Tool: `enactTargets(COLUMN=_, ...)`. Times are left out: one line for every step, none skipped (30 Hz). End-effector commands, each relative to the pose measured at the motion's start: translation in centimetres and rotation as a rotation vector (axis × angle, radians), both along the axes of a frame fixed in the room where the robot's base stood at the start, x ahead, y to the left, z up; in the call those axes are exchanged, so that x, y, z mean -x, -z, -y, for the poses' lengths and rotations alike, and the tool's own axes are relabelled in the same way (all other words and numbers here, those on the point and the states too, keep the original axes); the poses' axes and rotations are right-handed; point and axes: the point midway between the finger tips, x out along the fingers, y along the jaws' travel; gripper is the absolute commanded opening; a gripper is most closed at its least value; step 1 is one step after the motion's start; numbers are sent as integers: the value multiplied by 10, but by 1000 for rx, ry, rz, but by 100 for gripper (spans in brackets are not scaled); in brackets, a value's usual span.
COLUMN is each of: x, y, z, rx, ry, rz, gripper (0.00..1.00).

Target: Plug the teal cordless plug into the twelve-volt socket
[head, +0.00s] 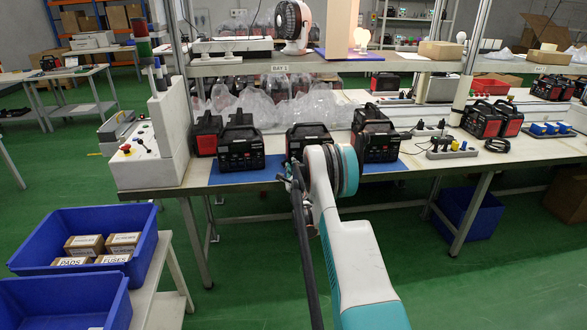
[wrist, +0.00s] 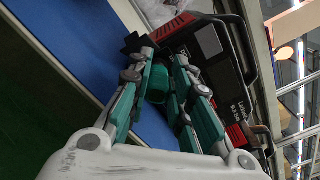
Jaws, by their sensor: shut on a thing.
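My gripper (wrist: 166,58) is shut on the teal plug (wrist: 158,84), whose rounded teal body shows between the fingers in the wrist view. The plug's far end is hard to make out. The fingertips are close to the front of a black and red power station (wrist: 213,62); I cannot tell whether the plug touches it. In the head view my gripper (head: 292,172) is in front of the middle power station (head: 309,134), and my arm hides part of its front. The plug is not distinguishable there. I cannot make out the twelve-volt socket in either view.
Power stations stand close on the left (head: 240,151) and right (head: 377,142) on a blue mat (head: 230,176). A grey control box (head: 158,150) is at the bench's left end. A strip with several plugs (head: 452,149) lies to the right. Clear plastic bags (head: 270,102) lie behind.

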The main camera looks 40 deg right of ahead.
Motion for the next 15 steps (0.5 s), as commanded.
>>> enactTargets(x=0, y=0, z=0, rx=0, ry=0, rz=0, gripper=0)
enactTargets(x=0, y=0, z=0, rx=0, ry=0, rz=0, gripper=0)
enactTargets(x=0, y=0, z=0, rx=0, ry=0, rz=0, gripper=0)
enactTargets(x=0, y=0, z=0, rx=0, ry=0, rz=0, gripper=0)
enactTargets(x=0, y=0, z=0, rx=0, ry=0, rz=0, gripper=0)
enactTargets(x=0, y=0, z=0, rx=0, ry=0, rz=0, gripper=0)
enactTargets(x=-1, y=0, z=0, rx=0, ry=0, rz=0, gripper=0)
enactTargets(x=-1, y=0, z=1, rx=0, ry=0, rz=0, gripper=0)
enactTargets(x=-2, y=0, z=1, rx=0, ry=0, rz=0, gripper=0)
enactTargets(x=-2, y=0, z=2, rx=0, ry=0, rz=0, gripper=0)
enactTargets(x=-3, y=0, z=2, rx=0, ry=0, rz=0, gripper=0)
enactTargets(x=-4, y=0, z=2, rx=0, ry=0, rz=0, gripper=0)
enactTargets(x=-5, y=0, z=3, rx=0, ry=0, rz=0, gripper=0)
enactTargets(x=-5, y=0, z=3, rx=0, ry=0, rz=0, gripper=0)
enactTargets(x=-6, y=0, z=4, rx=0, ry=0, rz=0, gripper=0)
